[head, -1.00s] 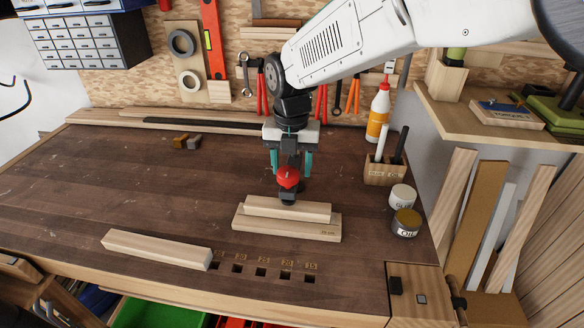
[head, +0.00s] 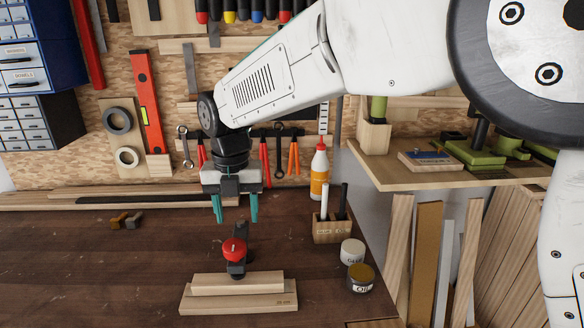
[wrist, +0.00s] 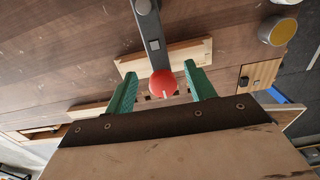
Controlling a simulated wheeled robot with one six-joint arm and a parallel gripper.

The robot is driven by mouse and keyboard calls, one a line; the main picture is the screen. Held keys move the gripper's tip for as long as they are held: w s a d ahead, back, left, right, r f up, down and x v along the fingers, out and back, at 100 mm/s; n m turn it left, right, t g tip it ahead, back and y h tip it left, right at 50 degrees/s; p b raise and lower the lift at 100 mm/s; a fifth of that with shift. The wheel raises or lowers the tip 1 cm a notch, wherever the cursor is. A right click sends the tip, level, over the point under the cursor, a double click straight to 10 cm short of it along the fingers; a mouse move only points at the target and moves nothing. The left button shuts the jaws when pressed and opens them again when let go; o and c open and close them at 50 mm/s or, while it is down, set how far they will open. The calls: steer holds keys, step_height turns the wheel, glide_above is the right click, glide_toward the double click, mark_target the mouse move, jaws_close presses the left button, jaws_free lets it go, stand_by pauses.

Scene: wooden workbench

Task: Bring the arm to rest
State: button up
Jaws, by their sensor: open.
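My gripper (head: 235,212) is open and empty, with its green fingers pointing down. It is above a clamp with a red knob (head: 234,249), with a gap between fingertips and knob in the head view. The clamp stands upright on a stack of two pale wooden pieces, an upper block (head: 238,284) on a wider lower board (head: 203,300). In the wrist view, the red knob (wrist: 163,84) shows between the two open fingers, and the clamp's dark bar (wrist: 150,30) runs to the top edge.
A glue bottle (head: 320,170), a pen holder (head: 331,229) and two round tins, white-lidded (head: 352,252) and yellow-lidded (head: 361,277), stand to the right. A shelf (head: 440,178) juts out at right. Small blocks (head: 126,219) lie at left. The bench's left middle is clear.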

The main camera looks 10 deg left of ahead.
steer(key=s+d+r+m, duration=0.1)
steer(key=d+r+m, duration=0.2)
steer(key=d+m, duration=0.5)
steer(key=s+d+r+m, duration=0.2)
steer(key=d+r+m, duration=0.15)
steer(key=d, duration=0.85)
steer(key=s+d+r+m, duration=0.1)
steer(key=d+r+m, duration=0.2)
steer(key=d+m, duration=0.55)
steer(key=s+d+f+m, duration=0.3)
steer(key=s+d+m, duration=0.6)
steer(key=s+d+f+m+t, duration=0.1)
steer(key=s+d+f+m, duration=0.1)
steer(key=s+d+m, duration=0.7)
steer(key=shift+s+f+m, duration=0.3)
steer(key=shift+s+f, duration=0.05)
steer(key=shift+f, duration=0.05)
